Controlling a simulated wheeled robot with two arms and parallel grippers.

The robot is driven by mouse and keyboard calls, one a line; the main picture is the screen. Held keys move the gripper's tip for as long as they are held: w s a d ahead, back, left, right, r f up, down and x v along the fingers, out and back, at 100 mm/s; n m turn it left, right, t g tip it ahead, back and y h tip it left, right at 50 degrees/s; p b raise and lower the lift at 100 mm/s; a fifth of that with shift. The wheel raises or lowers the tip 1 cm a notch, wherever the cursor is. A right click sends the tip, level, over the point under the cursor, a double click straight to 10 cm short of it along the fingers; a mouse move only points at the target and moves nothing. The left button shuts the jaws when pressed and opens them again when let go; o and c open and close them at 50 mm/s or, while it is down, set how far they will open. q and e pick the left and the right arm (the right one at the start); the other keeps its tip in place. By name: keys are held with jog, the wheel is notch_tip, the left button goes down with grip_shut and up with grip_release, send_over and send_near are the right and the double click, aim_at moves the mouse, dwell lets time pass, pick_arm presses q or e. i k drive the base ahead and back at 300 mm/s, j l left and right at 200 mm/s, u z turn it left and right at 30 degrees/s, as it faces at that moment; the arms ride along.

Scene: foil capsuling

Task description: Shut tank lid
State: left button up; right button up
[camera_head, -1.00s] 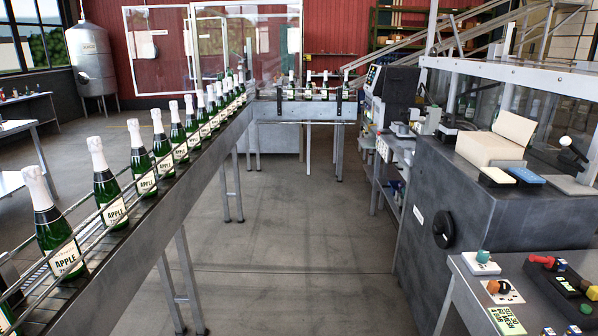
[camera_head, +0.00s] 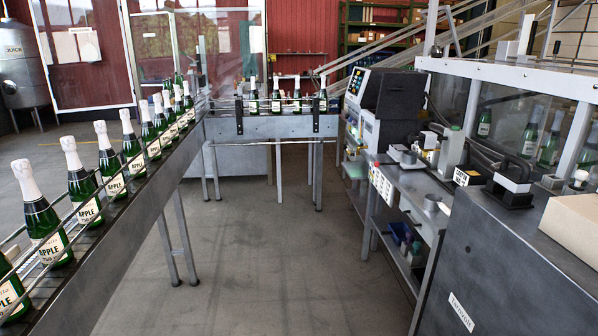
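A silver metal tank (camera_head: 22,72) marked "JUICE" stands at the far left, cut off by the left edge of the picture. I cannot make out a lid on it, or whether one is open or shut. Neither of my grippers shows in the head view.
A conveyor (camera_head: 120,205) with a row of green bottles (camera_head: 84,190) runs along the left and joins a cross conveyor (camera_head: 262,126) at the back. A grey machine (camera_head: 500,262) and a workbench (camera_head: 408,185) line the right. The floor (camera_head: 285,250) between them is clear.

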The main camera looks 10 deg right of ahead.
aim_at(401, 95)
jog(key=i+z, duration=0.2)
jog(key=i, duration=0.4)
jog(key=i+z, duration=0.25)
jog(key=i, duration=0.3)
jog(key=i+j+z, duration=0.2)
jog(key=i, duration=0.4)
jog(key=i+j+z, duration=0.1)
jog(key=i+z, duration=0.15)
jog(key=i, duration=0.35)
